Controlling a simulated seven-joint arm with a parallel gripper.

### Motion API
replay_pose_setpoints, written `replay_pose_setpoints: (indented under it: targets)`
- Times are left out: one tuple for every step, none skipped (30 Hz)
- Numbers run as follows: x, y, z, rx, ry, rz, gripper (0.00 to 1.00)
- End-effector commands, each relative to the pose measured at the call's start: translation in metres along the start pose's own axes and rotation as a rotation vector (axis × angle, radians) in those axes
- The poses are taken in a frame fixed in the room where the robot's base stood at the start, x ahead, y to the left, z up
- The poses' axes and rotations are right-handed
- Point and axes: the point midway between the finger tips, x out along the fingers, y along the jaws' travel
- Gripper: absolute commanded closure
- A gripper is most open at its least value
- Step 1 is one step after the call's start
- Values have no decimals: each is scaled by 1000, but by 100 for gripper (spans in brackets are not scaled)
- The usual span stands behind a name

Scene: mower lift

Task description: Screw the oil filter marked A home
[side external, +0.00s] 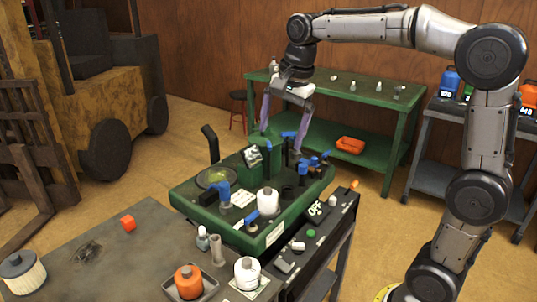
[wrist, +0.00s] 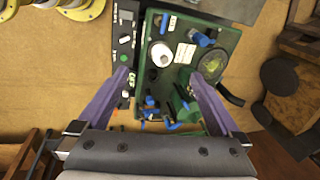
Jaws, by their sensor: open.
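A white filter (side external: 268,201) stands upright on the green machine (side external: 190,190); it also shows in the wrist view (wrist: 160,54). A second white filter (side external: 247,272) stands on a pale label on the front bench. An orange filter (side external: 188,282) stands in a small tray beside it. I cannot read a letter A on any of them. My gripper (side external: 281,140) points down over the back part of the machine, its purple fingers spread wide and empty. In the wrist view, the open fingers (wrist: 160,76) flank the machine, with the white filter beyond their tips.
Blue-capped fittings (side external: 318,162) and an upright dark post (side external: 210,142) stick up from the machine. A black control panel (side external: 318,222) runs along its right side. A green workbench (side external: 385,118) is behind.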

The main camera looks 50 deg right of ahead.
Motion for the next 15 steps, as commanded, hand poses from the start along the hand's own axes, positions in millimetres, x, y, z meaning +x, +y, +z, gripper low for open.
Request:
replay_pose_setpoints:
  targets:
    - [16, -15, -11, 56, -4, 34, 0]
    - [25, -22, -17, 88, -5, 50, 0]
    - [38, -32, -25, 125, -7, 72, 0]
    - [48, -38, -31, 149, -8, 89, 0]
    - [58, -43, -36, 169, -9, 106, 0]
    - [71, -48, -44, 187, -11, 126, 0]
    - [81, -52, -48, 196, -13, 141, 0]
    - [91, -55, -53, 203, -15, 154, 0]
    - [103, -57, -59, 211, -18, 171, 0]
    - [111, -58, -62, 216, -20, 183, 0]
    - [119, -58, -65, 221, -22, 196, 0]
    - [129, -57, -68, 226, -25, 213, 0]
    - [135, -55, -70, 231, -27, 225, 0]
    - [140, -53, -71, 234, -30, 236, 0]
    - [145, -52, -73, 237, -32, 246, 0]
